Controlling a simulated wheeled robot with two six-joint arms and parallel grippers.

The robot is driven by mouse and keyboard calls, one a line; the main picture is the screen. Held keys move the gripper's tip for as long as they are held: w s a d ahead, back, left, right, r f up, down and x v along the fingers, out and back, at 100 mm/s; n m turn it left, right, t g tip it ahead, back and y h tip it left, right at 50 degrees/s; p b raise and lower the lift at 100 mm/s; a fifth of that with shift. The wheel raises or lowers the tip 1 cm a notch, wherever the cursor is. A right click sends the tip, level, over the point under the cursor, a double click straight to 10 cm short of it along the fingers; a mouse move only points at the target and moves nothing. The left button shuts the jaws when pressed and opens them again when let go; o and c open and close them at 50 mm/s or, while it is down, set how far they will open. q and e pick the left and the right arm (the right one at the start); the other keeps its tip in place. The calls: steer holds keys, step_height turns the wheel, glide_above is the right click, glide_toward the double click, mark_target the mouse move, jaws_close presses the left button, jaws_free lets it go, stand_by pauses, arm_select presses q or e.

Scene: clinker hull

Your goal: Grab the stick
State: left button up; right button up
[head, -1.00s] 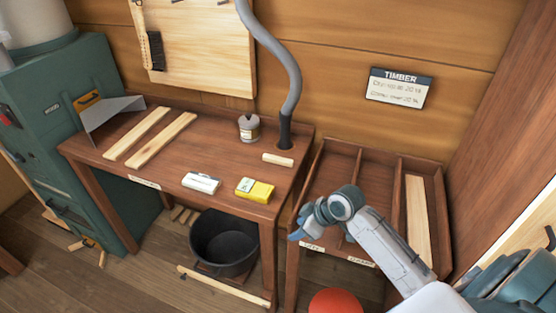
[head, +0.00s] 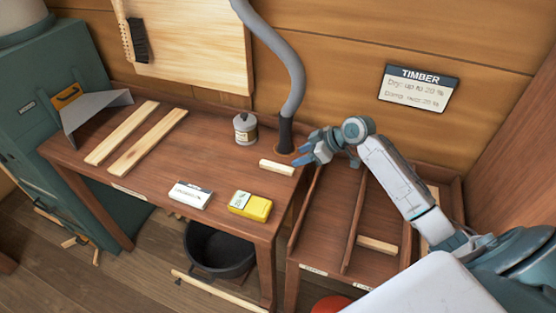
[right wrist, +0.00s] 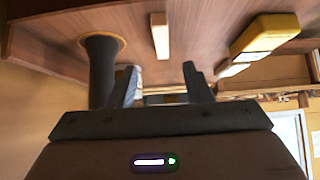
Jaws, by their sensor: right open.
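A short pale wooden stick (head: 276,167) lies flat on the brown workbench (head: 225,155), near its right end and just in front of the grey hose's dark base. My right gripper (head: 306,152) is open and empty, a little to the right of this stick and apart from it. In the right wrist view the stick (right wrist: 159,35) shows beyond and between the open fingers (right wrist: 161,85). Another short wooden piece (head: 377,245) lies in the divided tray (head: 325,215) on the right. My left gripper is not in view.
The hose (head: 292,85) rises close beside my right gripper. A black bucket (head: 220,250) is below.

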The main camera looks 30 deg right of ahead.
mark_target(278, 165)
steer(key=shift+w+a+f+p, duration=0.25)
steer(key=shift+w+a+f, duration=0.1)
steer(key=shift+a+f, duration=0.2)
steer(key=shift+w+a+f+p, duration=0.25)
steer(key=shift+w+a+f, duration=0.15)
steer(key=shift+a, duration=0.2)
steer(key=shift+w+a+f, duration=0.15)
steer(key=shift+a+f, duration=0.05)
steer(key=shift+f, duration=0.1)
steer(key=shift+w+a+f, duration=0.1)
steer(key=shift+w+f, duration=0.05)
steer(key=shift+f, duration=0.1)
steer(key=shift+w+f+p, duration=0.2)
steer(key=shift+p, duration=0.15)
steer(key=p+x, duration=0.2)
steer(key=x, duration=0.2)
steer(key=shift+w, duration=0.15)
steer(key=shift+w+a+f, duration=0.15)
steer(key=shift+f, duration=0.05)
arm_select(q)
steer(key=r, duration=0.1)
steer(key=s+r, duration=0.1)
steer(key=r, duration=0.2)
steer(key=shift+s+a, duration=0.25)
arm_select(e)
steer(key=shift+f, duration=0.1)
steer(key=shift+c, duration=0.4)
